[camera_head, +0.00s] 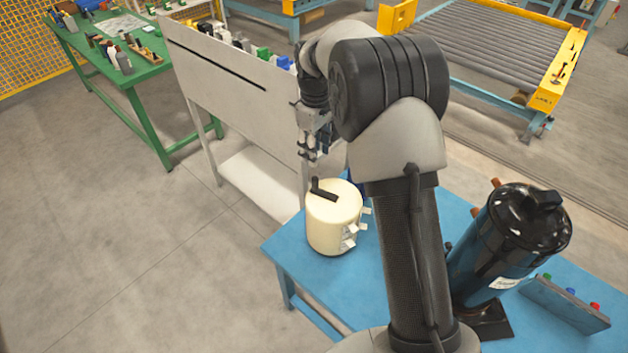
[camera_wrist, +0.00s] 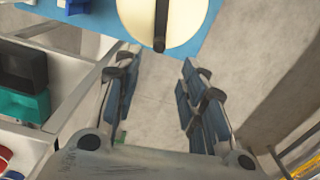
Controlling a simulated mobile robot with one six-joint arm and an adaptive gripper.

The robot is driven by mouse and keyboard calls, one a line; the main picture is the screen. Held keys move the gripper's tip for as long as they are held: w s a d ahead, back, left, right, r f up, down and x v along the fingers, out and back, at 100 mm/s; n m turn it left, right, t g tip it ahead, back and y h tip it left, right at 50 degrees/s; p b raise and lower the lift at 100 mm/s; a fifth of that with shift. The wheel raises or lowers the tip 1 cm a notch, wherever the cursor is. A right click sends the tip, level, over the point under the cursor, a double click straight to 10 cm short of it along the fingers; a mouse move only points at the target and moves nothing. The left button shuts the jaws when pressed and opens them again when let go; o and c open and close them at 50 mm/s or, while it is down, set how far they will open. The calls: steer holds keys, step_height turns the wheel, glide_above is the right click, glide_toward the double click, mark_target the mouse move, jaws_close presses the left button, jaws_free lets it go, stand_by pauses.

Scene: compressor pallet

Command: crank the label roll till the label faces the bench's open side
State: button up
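The label roll (camera_head: 334,222) is a cream cylinder standing upright on the blue bench (camera_head: 290,262), near its left corner. A black crank (camera_head: 324,190) with an upright knob lies across its top. Pale label tabs (camera_head: 349,236) stick out from its right side in the head view. My gripper (camera_head: 310,155) is above and behind the roll, apart from the crank. In the wrist view, my gripper (camera_wrist: 160,95) has its fingers spread with only floor between them. The roll's top (camera_wrist: 190,15) and crank (camera_wrist: 161,25) show at the upper edge there, partly cut off.
A black and blue compressor (camera_head: 505,240) stands on the bench to the right, beside a button panel (camera_head: 568,303). A grey rack (camera_head: 230,90) with bins stands behind the roll. My arm hides part of the bench. Floor left of the bench is clear.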

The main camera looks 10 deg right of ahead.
mark_target(315, 177)
step_height(315, 177, down, 14)
steer(key=shift+w+r+b, duration=0.1)
steer(key=shift+r+b, duration=0.15)
steer(key=shift+b, duration=0.9)
steer(key=shift+c, duration=0.2)
jaws_close()
